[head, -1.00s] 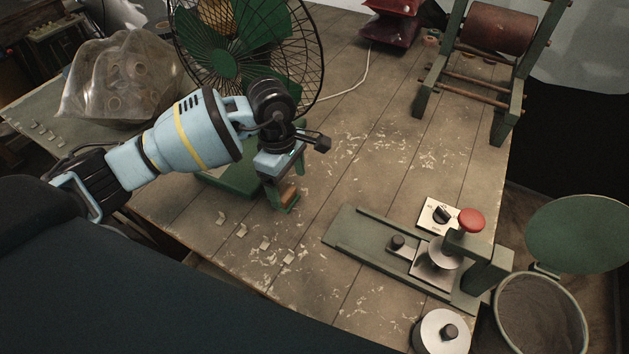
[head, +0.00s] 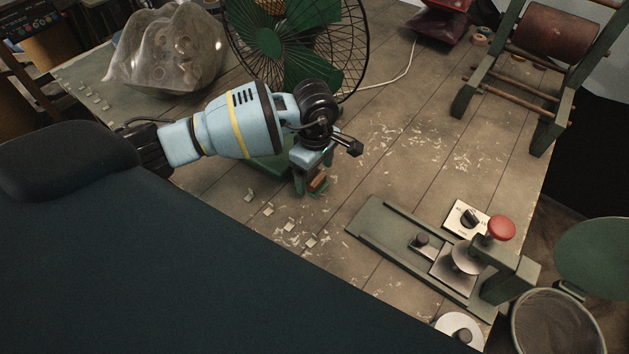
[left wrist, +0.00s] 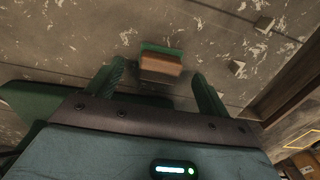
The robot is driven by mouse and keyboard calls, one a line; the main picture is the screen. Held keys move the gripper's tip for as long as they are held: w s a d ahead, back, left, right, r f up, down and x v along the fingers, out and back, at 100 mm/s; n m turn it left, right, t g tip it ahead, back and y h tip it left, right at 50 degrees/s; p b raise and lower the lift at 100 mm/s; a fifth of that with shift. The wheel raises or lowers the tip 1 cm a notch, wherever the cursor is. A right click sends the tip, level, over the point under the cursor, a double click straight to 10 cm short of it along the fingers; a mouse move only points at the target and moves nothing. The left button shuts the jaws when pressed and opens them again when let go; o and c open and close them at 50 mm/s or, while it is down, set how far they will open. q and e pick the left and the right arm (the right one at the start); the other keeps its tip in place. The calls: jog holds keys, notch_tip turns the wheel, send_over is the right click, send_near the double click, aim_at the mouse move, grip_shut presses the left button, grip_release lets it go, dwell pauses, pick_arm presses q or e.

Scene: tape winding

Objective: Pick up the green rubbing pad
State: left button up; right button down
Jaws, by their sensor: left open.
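The rubbing pad is a small brown block with a green underside (head: 318,182), lying on the worn wooden table. It also shows in the left wrist view (left wrist: 161,66), at the upper middle. My left gripper (head: 312,173) is above the table at the pad, pointing down. In the left wrist view its two green fingers (left wrist: 159,80) are spread apart, one on each side of the pad, with a visible gap on both sides. Whether the fingertips are level with the pad is hard to tell. My right gripper is not in view.
A green caged fan (head: 300,40) stands just behind my left gripper, with a plastic-covered lump (head: 165,50) to its left. Small pale chips (head: 290,226) lie in front. A green press fixture with a red knob (head: 501,228) sits at the right. The table between is mostly clear.

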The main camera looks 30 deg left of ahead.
pick_arm(q)
jog(key=shift+f, duration=1.25)
jog(key=c, duration=1.1)
jog(key=shift+r, duration=0.2)
jog(key=shift+r, duration=0.65)
jog(key=shift+s+r, duration=0.25)
jog(key=shift+r, duration=0.75)
jog(key=s+d, duration=0.1)
jog(key=s, duration=0.4)
jog(key=s+d+r, duration=0.1)
jog(key=s, duration=0.4)
jog(key=s+d, duration=0.1)
jog(key=s, duration=0.4)
jog(key=shift+s+r+b, duration=0.1)
jog(key=shift+r+b, duration=0.1)
jog(key=shift+b, duration=0.1)
